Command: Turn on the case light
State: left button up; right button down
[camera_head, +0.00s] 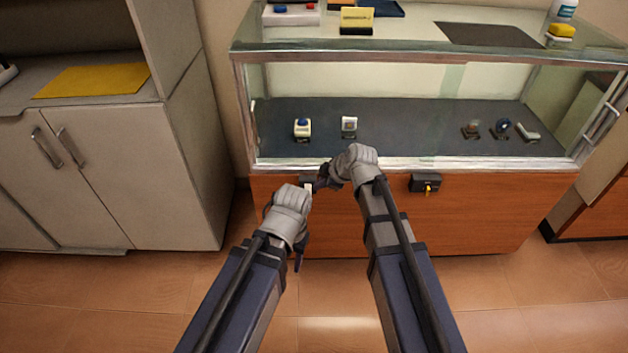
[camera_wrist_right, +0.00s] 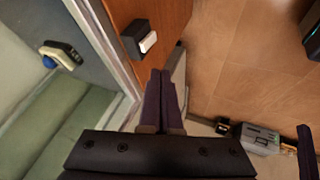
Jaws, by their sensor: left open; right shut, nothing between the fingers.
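The display case (camera_head: 400,164) has a glass top section over a wooden front. A small black box with a white rocker switch (camera_head: 308,186) sits on the wooden front at the left, partly hidden by my grippers. It shows clearly in the right wrist view (camera_wrist_right: 147,42). My right gripper (camera_head: 321,185) is shut and empty, with its fingertips close to the switch's right side. In the right wrist view my fingertips (camera_wrist_right: 160,72) point toward the switch with a small gap. My left gripper (camera_head: 298,262) is open, lower and left of the right one, in front of the wooden panel.
A black lock box with a yellow key (camera_head: 427,188) is on the wooden front to the right. A grey cabinet (camera_head: 150,195) stands at the left. The tiled floor before the case is clear.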

pick_arm(q)
notch_tip(320, 180, up, 3)
jog(key=shift+f+p, duration=0.1)
jog(key=shift+p, duration=0.8)
pick_arm(e)
jog(key=v, duration=0.3)
jog(key=shift+w+r, duration=0.2)
jog(key=shift+r, duration=0.1)
pick_arm(q)
notch_tip(320, 180, up, 19)
jog(key=p, duration=1.9)
pick_arm(e)
jog(key=s+d+r+m+g+h, duration=0.1)
jog(key=s+r+m+g+h, duration=0.1)
jog(key=s+r+m, duration=0.4)
jog(key=s+d+r+m+g+h, duration=0.1)
jog(key=s+r+m+g+h, duration=0.2)
jog(key=s, duration=1.2)
notch_tip(320, 180, up, 6)
jog(key=m+h, duration=0.1)
jog(key=m, duration=0.2)
jog(key=shift+s+d+g, duration=0.2)
jog(key=shift+s+g, duration=0.1)
